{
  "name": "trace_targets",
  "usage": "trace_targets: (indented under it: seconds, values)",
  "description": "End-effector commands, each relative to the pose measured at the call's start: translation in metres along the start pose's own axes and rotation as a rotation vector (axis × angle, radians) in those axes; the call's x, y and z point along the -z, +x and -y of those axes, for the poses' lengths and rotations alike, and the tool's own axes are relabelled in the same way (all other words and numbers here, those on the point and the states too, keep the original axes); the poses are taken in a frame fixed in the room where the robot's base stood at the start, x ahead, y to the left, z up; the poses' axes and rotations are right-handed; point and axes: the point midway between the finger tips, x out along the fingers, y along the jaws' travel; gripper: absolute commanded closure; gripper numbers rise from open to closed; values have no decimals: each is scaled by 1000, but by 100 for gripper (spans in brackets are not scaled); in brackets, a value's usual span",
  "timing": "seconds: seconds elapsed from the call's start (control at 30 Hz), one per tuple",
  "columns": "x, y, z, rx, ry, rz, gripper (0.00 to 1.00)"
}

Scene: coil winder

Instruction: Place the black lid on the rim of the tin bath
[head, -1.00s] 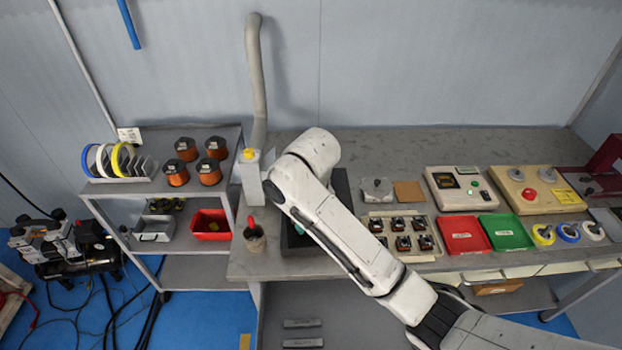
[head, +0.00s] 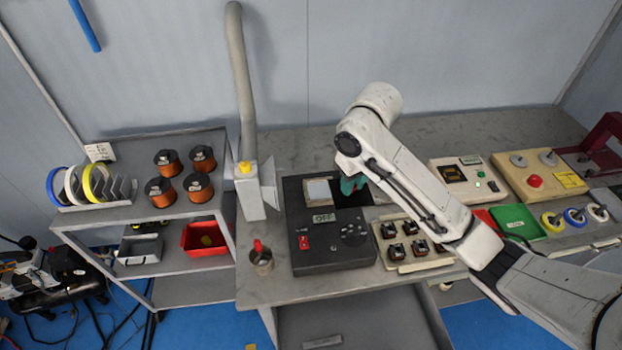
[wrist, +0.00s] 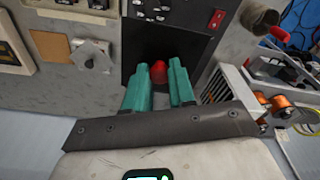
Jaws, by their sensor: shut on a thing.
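The tin bath (head: 300,225) is a black box on the bench in the head view, with an OFF display, a red switch and a pale square opening (head: 318,192) on top. In the wrist view, my gripper (wrist: 158,85) has its teal fingers either side of a red knob (wrist: 158,72), which looks like the black lid's handle. In the head view my gripper (head: 352,184) is just right of the pale opening, which is uncovered. A dark patch beside the fingers seems to be the lid. Its edges merge with the black box, so its height and contact cannot be told.
A cup with a red handle (head: 261,259) stands left of the bath. A white post (head: 250,192) with a grey duct is behind it. A tray of small parts (head: 408,243) sits close on the right. Copper spools (head: 168,163) stand on the left shelf.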

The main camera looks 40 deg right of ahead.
Motion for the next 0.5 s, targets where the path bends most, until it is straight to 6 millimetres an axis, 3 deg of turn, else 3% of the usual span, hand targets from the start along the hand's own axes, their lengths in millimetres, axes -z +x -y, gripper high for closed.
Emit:
trace_targets:
  seconds: [0.43, 0.5]
  values:
    - [39, 27, 0, 3, -2, 4, 100]
    - [48, 38, -3, -1, -4, 2, 100]
